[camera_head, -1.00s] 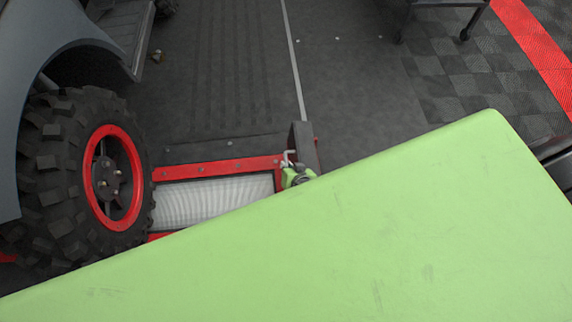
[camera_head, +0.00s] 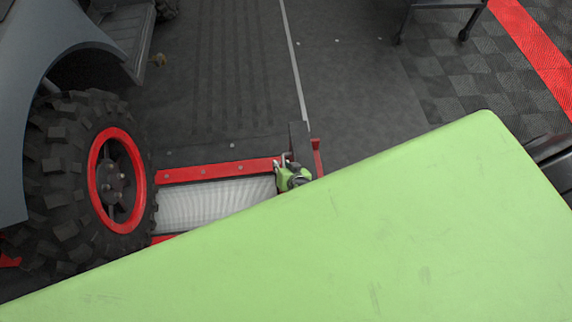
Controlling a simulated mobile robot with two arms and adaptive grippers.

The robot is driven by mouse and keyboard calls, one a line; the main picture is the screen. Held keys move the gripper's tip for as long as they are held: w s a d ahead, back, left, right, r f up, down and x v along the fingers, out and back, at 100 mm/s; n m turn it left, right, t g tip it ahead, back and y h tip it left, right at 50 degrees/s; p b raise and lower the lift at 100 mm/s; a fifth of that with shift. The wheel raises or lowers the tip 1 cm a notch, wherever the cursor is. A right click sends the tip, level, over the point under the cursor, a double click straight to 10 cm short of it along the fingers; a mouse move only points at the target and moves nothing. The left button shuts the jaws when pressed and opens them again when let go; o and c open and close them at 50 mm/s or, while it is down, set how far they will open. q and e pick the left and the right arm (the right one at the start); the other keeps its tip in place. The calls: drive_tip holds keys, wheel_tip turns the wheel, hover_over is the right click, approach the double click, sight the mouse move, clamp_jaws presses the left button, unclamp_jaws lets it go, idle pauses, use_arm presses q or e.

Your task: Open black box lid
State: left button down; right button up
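No black box or lid can be clearly made out in the head view. A dark, bar-like shape (camera_head: 552,156) shows at the right edge, partly behind the green surface. I cannot tell whether it belongs to my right gripper or to something else. No fingertips can be made out on either side. My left gripper is not in view.
A large green flat surface (camera_head: 350,240) fills the near foreground and hides what lies below. Beyond it are a vehicle tyre (camera_head: 65,190) with a red rim, a red-framed roller (camera_head: 215,204) and a small green-and-grey fitting (camera_head: 293,177). Dark floor (camera_head: 350,100) lies clear behind.

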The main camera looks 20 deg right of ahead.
drive_tip(key=shift+w+r, duration=0.3)
drive_tip(key=shift+r, duration=0.1)
drive_tip(key=shift+w+d+r, duration=0.25)
drive_tip(key=shift+d+r, duration=0.1)
drive_tip(key=shift+r, duration=0.05)
drive_tip(key=shift+s+a+r, duration=0.1)
drive_tip(key=shift+s+r, duration=0.1)
drive_tip(key=shift+s, duration=0.4)
drive_tip(key=shift+s+a+r, duration=0.1)
drive_tip(key=shift+s+r, duration=0.1)
drive_tip(key=shift+s, duration=0.4)
drive_tip(key=s+r, duration=0.1)
drive_tip(key=s, duration=1.1)
drive_tip(key=shift+a, duration=0.2)
drive_tip(key=shift+s+r, duration=0.1)
